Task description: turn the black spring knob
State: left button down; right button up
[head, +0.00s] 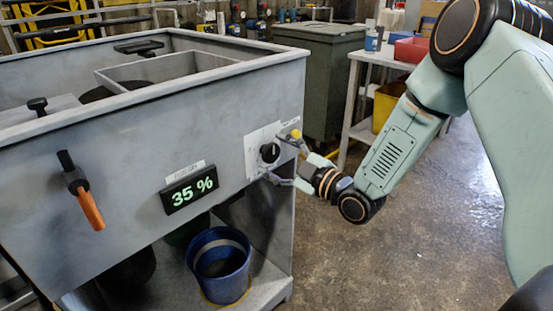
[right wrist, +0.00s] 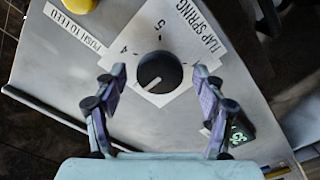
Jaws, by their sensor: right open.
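The black spring knob (head: 269,152) is on the right end of the grey compactor's front panel, on a white plate. In the right wrist view the knob (right wrist: 158,72) is centred below the "FLAP SPRING" label, with its white pointer mark toward the lower left. My right gripper (head: 281,158) is open in front of the panel. In the right wrist view its fingers (right wrist: 159,78) stand on either side of the knob, with a visible gap on each side. Whether the tips reach knob depth is unclear. My left gripper is not in view.
A yellow push button (head: 295,134) sits close beside the upper finger. An orange-handled lever (head: 88,205) is at left. A blue bucket (head: 219,265) stands below. Open floor lies right of the compactor.

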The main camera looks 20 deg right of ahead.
jog(key=shift+w, duration=0.1)
jog(key=shift+c, duration=0.3)
jog(key=c, duration=1.1)
jog(key=shift+m, duration=0.3)
jog(key=m+p, duration=0.1)
jog(key=m, duration=0.2)
jog(key=shift+m, duration=0.3)
jog(key=shift+a+m+p, duration=0.1)
jog(key=shift+m+p, duration=0.45)
jog(key=shift+m, duration=1.75)
jog(key=o, duration=1.2)
jog(key=shift+c, duration=0.2)
